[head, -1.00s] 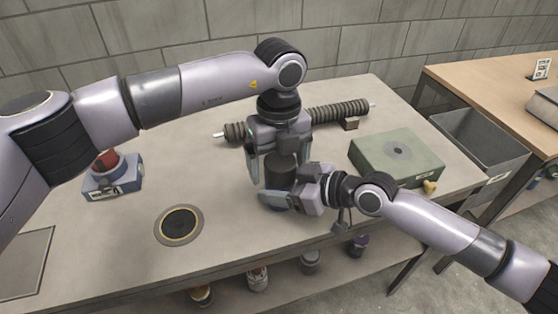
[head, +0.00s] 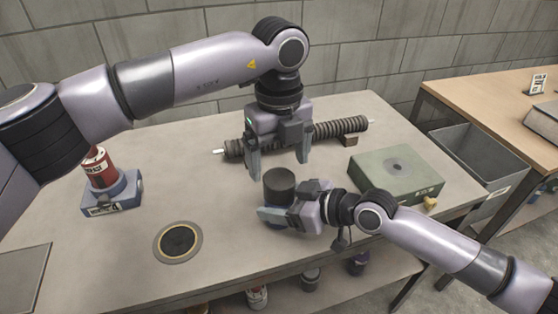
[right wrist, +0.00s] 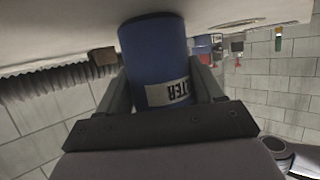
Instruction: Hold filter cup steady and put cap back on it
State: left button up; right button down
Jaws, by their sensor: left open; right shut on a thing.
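The filter cup is blue with a pale label and fills the middle of the right wrist view (right wrist: 155,50). In the head view the dark cap (head: 279,182) sits on top of the cup, and only a sliver of blue shows below it. My right gripper (head: 277,214) is shut on the cup from the side, one finger on each side of it. My left gripper (head: 279,168) is open and empty, pointing down just above the cap, its fingers clear of it. The cup looks upright on the table.
A ribbed mesh tube (head: 340,127) lies behind the cup. A green box (head: 395,172) stands to the right, and a grey bin (head: 470,145) beyond. A red can in a blue holder (head: 112,195) is at left. A round dark-centred disc (head: 178,242) lies at front left.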

aim_at(280, 178)
pick_arm(q)
jog(key=shift+r+n, duration=1.2)
jog(key=shift+r, duration=0.05)
jog(key=shift+f, duration=4)
jog(key=c, duration=1.1)
jog(key=shift+m, duration=1.7)
jog(key=o, duration=1.2)
